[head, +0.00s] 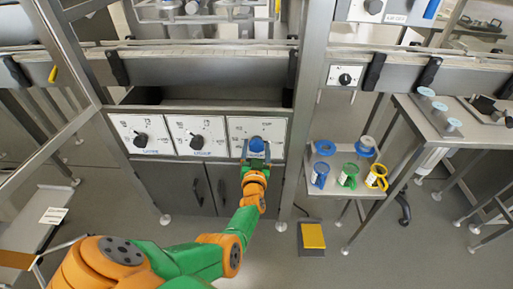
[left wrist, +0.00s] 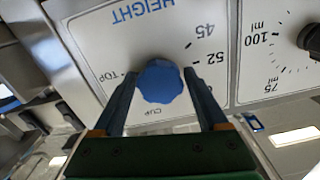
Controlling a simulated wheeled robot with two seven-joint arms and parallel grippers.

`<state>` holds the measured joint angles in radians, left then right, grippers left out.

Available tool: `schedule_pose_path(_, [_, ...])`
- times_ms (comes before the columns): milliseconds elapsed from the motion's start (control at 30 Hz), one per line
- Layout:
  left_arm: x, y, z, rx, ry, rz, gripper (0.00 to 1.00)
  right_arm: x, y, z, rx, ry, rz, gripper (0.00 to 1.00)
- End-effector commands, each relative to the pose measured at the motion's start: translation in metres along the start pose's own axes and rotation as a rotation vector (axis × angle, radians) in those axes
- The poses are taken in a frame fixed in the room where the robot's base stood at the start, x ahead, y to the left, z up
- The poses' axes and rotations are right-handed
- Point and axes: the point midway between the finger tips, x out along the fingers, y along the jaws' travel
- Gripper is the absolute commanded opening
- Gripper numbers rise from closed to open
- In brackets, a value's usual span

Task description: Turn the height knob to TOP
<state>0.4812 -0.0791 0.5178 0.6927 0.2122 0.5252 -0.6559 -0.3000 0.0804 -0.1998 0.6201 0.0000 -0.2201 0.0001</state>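The height knob (left wrist: 160,82) is blue with a lobed rim, on a white dial plate (left wrist: 205,25) marked HEIGHT, TOP, CUP, 52 and 45. The dial looks upside down in the left wrist view. My left gripper (left wrist: 160,76) has one finger on each side of the knob and is open around it; whether a finger touches it is hard to tell. Which mark the knob points to cannot be seen. In the head view my left gripper (head: 257,148) is at the rightmost dial, covering part of it. My right gripper is not in view.
Two more dial plates with black knobs (head: 142,138) (head: 197,142) sit to the left on the same panel. A side table (head: 325,190) at right holds blue, green and yellow items. A yellow pedal (head: 312,236) lies on the floor. A metal post (head: 308,80) stands right of the panel.

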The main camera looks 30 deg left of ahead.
Motion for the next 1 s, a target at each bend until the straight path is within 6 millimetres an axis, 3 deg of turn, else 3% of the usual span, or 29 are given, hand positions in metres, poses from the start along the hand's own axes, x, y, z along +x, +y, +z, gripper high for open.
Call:
schedule_pose_path(333, [-0.002, 0.000, -0.001, 0.000, 0.000, 0.000, 0.93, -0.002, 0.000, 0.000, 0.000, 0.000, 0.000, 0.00])
schedule_pose_path(500, [-0.034, -0.001, -0.005, 0.001, -0.004, 0.001, 0.93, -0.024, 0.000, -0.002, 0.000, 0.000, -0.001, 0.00])
schedule_pose_path(700, [-0.067, 0.000, -0.002, 0.000, -0.001, 0.001, 0.93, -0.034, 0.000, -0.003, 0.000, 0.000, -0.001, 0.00])
schedule_pose_path(1000, [-0.071, 0.000, 0.000, -0.001, 0.000, 0.000, 0.93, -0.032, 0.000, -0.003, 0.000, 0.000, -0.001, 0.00])
